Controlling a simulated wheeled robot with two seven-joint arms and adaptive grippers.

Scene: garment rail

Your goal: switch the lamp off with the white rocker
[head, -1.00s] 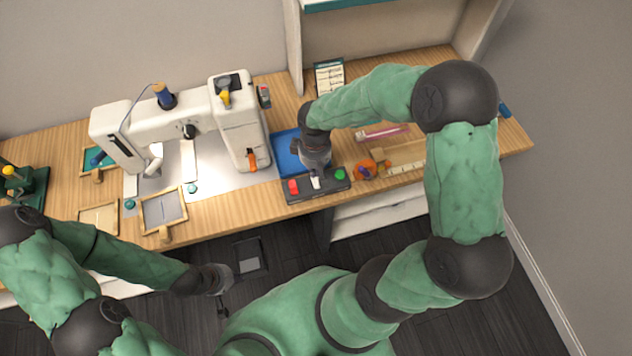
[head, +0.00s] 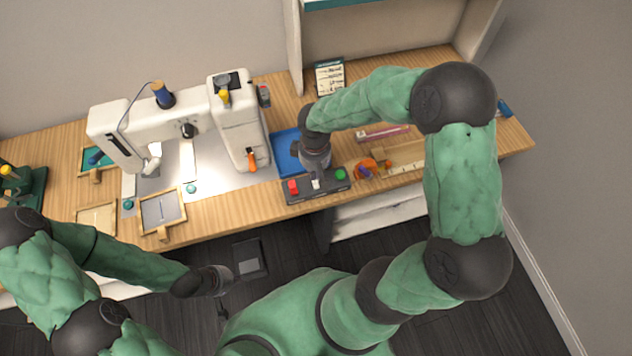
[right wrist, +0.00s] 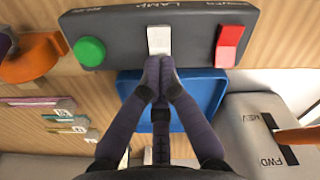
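The white rocker (right wrist: 158,40) is in the middle of a dark control box (head: 300,193), under the word LAMP in the right wrist view. In the head view the white rocker (head: 316,183) shows just below my right gripper (head: 316,172). In the right wrist view, my right gripper (right wrist: 160,68) has its fingertips together at the rocker's near edge, with nothing between them. I cannot tell whether they press on it. My left gripper (head: 222,282) hangs low in front of the table; its fingers are too small to read. I cannot make out the lamp's light.
A red rocker (right wrist: 230,42) and a green round button (right wrist: 89,51) flank the white rocker closely. A blue tray (head: 287,150) lies behind the box. The sewing machine (head: 235,130) stands left, an orange item (head: 372,169) right.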

